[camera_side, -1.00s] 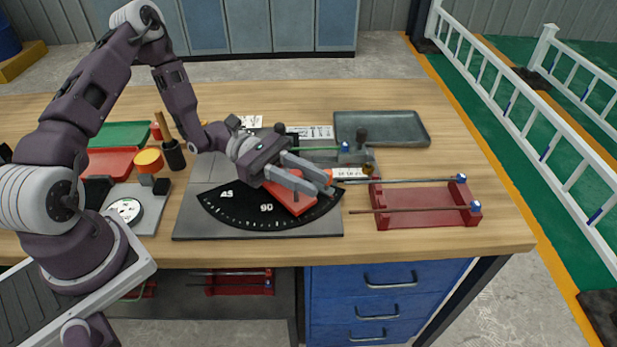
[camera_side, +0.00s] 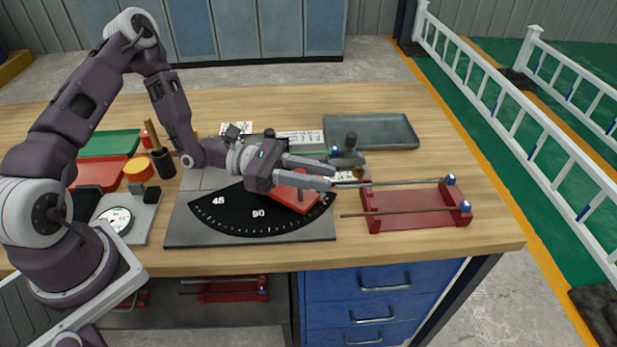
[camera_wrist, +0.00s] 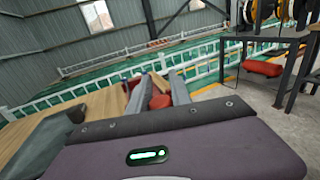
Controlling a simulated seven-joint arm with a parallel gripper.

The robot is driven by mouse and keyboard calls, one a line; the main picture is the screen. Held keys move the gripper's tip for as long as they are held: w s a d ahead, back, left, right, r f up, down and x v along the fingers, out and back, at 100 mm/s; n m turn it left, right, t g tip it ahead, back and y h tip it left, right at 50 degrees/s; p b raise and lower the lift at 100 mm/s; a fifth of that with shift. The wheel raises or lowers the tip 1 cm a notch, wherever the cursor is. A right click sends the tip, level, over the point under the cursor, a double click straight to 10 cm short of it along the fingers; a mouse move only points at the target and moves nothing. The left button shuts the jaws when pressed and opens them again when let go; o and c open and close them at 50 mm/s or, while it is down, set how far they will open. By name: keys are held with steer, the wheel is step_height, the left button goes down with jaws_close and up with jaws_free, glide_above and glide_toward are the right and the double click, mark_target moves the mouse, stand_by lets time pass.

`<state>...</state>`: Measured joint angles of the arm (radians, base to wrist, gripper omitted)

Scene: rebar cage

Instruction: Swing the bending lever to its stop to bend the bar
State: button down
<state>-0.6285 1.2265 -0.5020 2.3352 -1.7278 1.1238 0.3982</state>
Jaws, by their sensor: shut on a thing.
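The bending lever (camera_side: 293,198) is a red arm lying over the black angle plate (camera_side: 237,215), which bears the marks 45 and 90. The lever lies to the right of the 90 mark. My gripper (camera_side: 332,175) reaches from the left over the lever, its fingers pointing right. In the wrist view, its fingers are shut on the red-orange lever grip (camera_wrist: 160,101). The hand and fingers cover part of the lever in the side view. A green bar (camera_side: 310,152) shows just behind the fingers; its bend cannot be made out.
A red rack (camera_side: 415,216) with thin bars stands on the right of the bench. A grey tray (camera_side: 372,131) lies behind. A dial gauge (camera_side: 115,219), an orange-topped item (camera_side: 138,170) and a black pen cup (camera_side: 163,163) are on the left.

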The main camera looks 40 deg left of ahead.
steer(key=c, duration=1.2)
jaws_free()
steer(key=shift+w+a, duration=0.25)
steer(key=shift+w, duration=0.3)
steer(key=shift+s, duration=0.1)
glide_above(285, 191)
steer(key=shift+d, duration=0.25)
steer(key=shift+s+a, duration=0.1)
steer(key=shift+a, duration=0.1)
